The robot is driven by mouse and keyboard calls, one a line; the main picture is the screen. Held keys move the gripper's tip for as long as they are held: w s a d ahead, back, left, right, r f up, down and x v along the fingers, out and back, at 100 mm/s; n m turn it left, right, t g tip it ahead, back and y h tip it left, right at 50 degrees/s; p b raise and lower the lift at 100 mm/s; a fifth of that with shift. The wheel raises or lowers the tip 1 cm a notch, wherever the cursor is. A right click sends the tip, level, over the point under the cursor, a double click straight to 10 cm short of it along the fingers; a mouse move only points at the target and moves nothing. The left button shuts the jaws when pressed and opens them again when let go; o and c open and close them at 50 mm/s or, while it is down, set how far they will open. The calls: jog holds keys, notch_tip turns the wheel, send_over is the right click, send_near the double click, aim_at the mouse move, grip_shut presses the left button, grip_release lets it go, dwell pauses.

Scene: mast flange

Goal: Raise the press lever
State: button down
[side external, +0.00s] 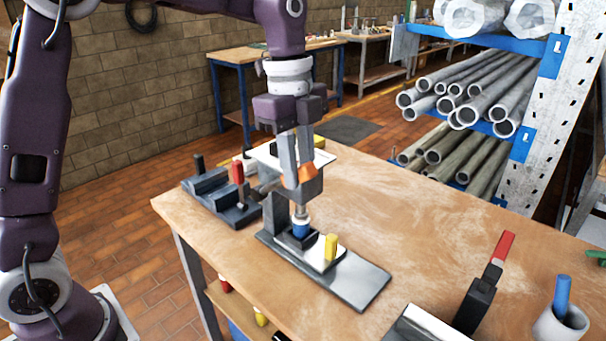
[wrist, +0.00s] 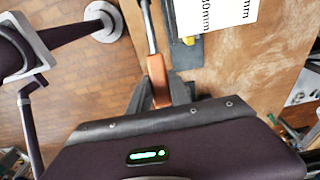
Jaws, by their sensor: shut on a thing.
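The press (side external: 335,280) stands near the table's front left edge, with a long dark base, a grey upright and a blue-banded cylinder (side external: 300,229). A yellow block (side external: 331,246) stands on its base. My gripper (side external: 303,190) is above the press, pointing down, shut on the lever's orange handle (side external: 305,174). In the wrist view the orange handle (wrist: 157,75) sits between my fingers, and a thin metal rod (wrist: 149,30) runs from it to the top of the picture. My gripper hides part of the lever and its pivot in the side view.
A dark fixture with a red handle (side external: 236,172) stands left of the press. A red-handled clamp (side external: 485,285) and a cup (side external: 561,326) holding a blue item are at the front right. A white printed sheet (wrist: 190,15) shows in the wrist view. The table's right middle is clear.

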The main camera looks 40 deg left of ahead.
jog(key=a+r+h, duration=0.1)
jog(key=a, duration=0.1)
jog(key=a+r+h, duration=0.1)
jog(key=a+h, duration=0.1)
jog(key=a+r+h, duration=0.2)
jog(key=shift+a, duration=0.1)
jog(key=a+h, duration=0.7)
jog(key=a, duration=0.2)
jog(key=shift+r, duration=0.15)
jog(key=c, duration=1.2)
grip_release()
jog(key=v, duration=0.7)
